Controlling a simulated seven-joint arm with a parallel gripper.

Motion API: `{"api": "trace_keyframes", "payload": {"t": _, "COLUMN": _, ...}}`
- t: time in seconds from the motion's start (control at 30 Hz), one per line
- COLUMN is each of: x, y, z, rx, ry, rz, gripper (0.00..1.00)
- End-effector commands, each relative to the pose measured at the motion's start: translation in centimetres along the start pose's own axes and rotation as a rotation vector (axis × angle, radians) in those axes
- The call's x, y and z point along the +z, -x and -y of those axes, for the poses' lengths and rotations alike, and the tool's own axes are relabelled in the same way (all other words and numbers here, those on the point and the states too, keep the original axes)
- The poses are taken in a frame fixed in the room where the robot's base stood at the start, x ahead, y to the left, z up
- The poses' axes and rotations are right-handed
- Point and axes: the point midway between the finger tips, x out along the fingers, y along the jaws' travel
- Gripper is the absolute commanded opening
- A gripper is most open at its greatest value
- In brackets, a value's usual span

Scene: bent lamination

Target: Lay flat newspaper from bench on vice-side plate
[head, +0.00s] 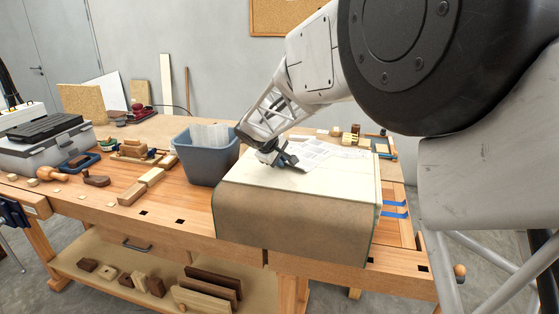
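A sheet of newspaper (318,152), printed in grey columns, lies spread on the pale flat top (250,180) of a covered block on the right part of the wooden bench. My gripper (290,165) points down at the left end of the newspaper, very close to it or touching it. Its fingers are small and dark here, and I cannot tell whether they hold the paper's edge. A blue vice (12,212) is at the bench's left front end. I cannot make out which surface is the vice-side plate.
A blue-grey bin (205,165) with pale sheets inside stands close left of my gripper. Wood blocks (140,188), tools and a grey toolbox (40,145) occupy the left. Blue tape strips (396,209) lie at right.

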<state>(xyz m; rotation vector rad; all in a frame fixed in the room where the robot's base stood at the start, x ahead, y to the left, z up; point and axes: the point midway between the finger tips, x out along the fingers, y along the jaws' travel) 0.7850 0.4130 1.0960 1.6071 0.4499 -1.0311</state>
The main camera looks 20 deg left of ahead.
Motion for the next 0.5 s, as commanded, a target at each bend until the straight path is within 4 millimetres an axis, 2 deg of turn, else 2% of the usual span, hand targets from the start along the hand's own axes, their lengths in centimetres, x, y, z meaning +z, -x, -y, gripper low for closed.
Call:
{"api": "trace_keyframes", "payload": {"t": 0.27, "x": -0.1, "y": 1.7, "z": -0.1, "rx": 0.001, "ry": 0.0, "rz": -0.002, "gripper": 0.12}}
{"api": "trace_keyframes", "payload": {"t": 0.5, "x": 0.0, "y": 5.0, "z": -0.1, "rx": 0.001, "ry": -0.001, "rz": -0.002, "gripper": 0.12}}
